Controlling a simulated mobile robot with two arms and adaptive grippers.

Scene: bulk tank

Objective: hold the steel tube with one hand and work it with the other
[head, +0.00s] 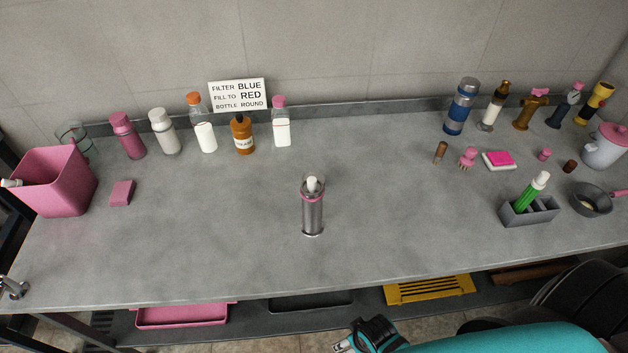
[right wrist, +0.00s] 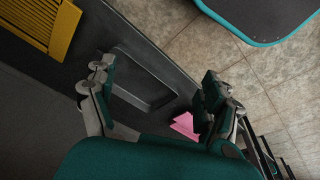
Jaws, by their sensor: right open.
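The steel tube (head: 312,216) stands upright in the middle of the grey bench. It has a pink ring near its top and a white rounded piece in its mouth. My right gripper (head: 356,339) is in front of and below the bench's front edge in the head view, apart from the tube. In the right wrist view my right gripper (right wrist: 160,94) is open, with nothing between its fingers. The tube is outside the right wrist view. I cannot make out my left gripper in either view.
On the bench (head: 400,210), a pink bin (head: 62,185) and several bottles stand left and back. A grey holder (head: 530,212) with a green item, a pan (head: 588,203) and small tools are right. The bench around the tube is clear. A yellow rack (head: 428,289) lies below.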

